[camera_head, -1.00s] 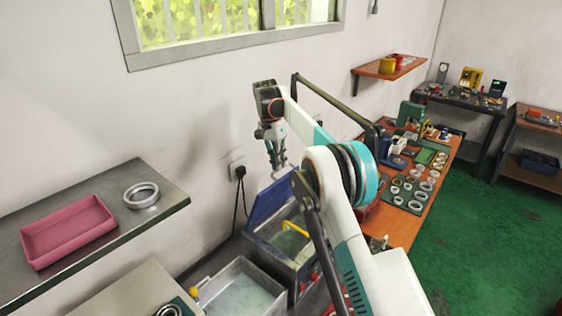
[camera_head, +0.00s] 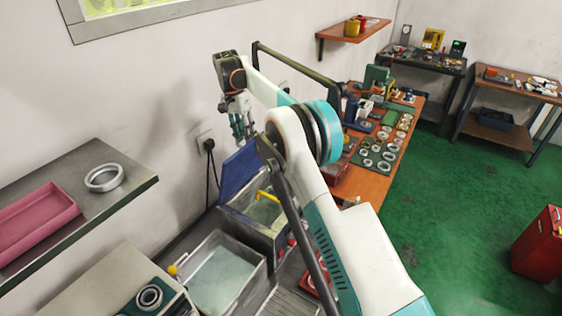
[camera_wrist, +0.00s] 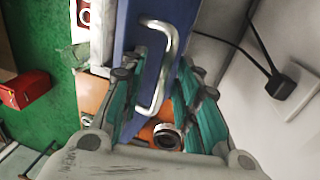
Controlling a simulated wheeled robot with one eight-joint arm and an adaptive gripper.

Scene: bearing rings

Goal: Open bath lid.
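The blue bath lid (camera_head: 238,168) stands raised and tilted at the back of a grey metal bath (camera_head: 270,238), whose inside shows. In the wrist view the lid (camera_wrist: 137,32) has a bent metal handle (camera_wrist: 170,62) on its face. My gripper (camera_head: 243,140) is beside the lid's upper edge in the head view. In the wrist view my gripper (camera_wrist: 165,65) is open, with its teal fingers on either side of the handle. I see no clear contact with it. A yellow handle (camera_head: 267,195) sits in the bath.
A second open tank (camera_head: 222,280) with pale liquid stands in front. A shelf (camera_head: 95,215) holds a pink tray (camera_head: 35,222) and a metal ring (camera_head: 104,178). The wall and a socket (camera_head: 205,143) are close behind my gripper.

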